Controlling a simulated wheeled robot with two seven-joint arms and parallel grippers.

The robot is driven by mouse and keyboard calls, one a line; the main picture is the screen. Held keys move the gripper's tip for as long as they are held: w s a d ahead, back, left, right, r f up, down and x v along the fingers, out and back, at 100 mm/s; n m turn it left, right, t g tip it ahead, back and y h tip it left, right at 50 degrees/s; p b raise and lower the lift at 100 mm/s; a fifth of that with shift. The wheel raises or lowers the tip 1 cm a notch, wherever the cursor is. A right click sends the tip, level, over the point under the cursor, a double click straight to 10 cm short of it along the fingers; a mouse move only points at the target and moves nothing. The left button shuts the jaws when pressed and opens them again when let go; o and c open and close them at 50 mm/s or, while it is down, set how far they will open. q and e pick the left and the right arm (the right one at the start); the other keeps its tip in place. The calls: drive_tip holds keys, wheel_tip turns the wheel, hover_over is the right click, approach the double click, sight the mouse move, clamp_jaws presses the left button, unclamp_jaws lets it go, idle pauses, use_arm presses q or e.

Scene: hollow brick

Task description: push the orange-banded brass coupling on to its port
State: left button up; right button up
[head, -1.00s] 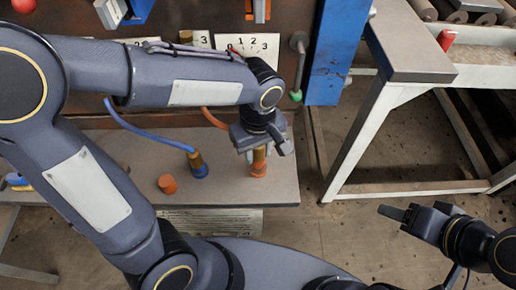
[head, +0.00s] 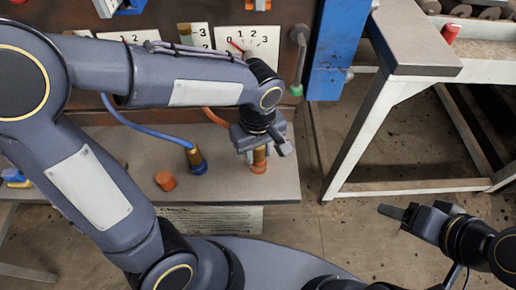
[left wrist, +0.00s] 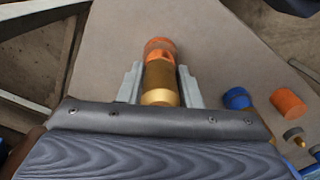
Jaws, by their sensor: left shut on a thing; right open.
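The orange-banded brass coupling (head: 259,153) is upright in the jaws of my left gripper (head: 259,148), above the front shelf. In the left wrist view its brass body (left wrist: 160,88) lies between the two fingers (left wrist: 160,90). The orange port (head: 259,168) is directly below and in line with the coupling. They appear to meet, but I cannot tell how deeply the coupling is seated. An orange hose (head: 213,117) runs behind my left arm toward the coupling. My right gripper (head: 397,213) is open and empty at the right, away from the shelf.
A blue hose (head: 150,133) leads to a second brass coupling (head: 196,157) on a blue port (head: 200,168). A loose orange cap (head: 165,181) lies on the shelf (head: 230,191). A dial (head: 250,42), a green-tipped lever (head: 297,88) and a blue post (head: 333,55) stand behind.

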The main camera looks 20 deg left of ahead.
use_arm(q)
drive_tip(key=shift+f, duration=0.25)
drive_tip(key=o, duration=1.1)
wheel_tip(320, 180, up, 8)
drive_tip(key=shift+f+p, duration=0.1)
drive_tip(key=shift+p, duration=0.6)
drive_tip(key=s+a+r+m+t+h+p, duration=0.3)
drive_tip(key=s+a+r+m+t+p, duration=0.2)
drive_tip(key=s+a+r+p, duration=0.5)
drive_tip(key=shift+s+a+r+m+t+h+p, duration=0.35)
drive_tip(key=shift+m+p, duration=0.2)
drive_tip(key=shift+m, duration=0.35)
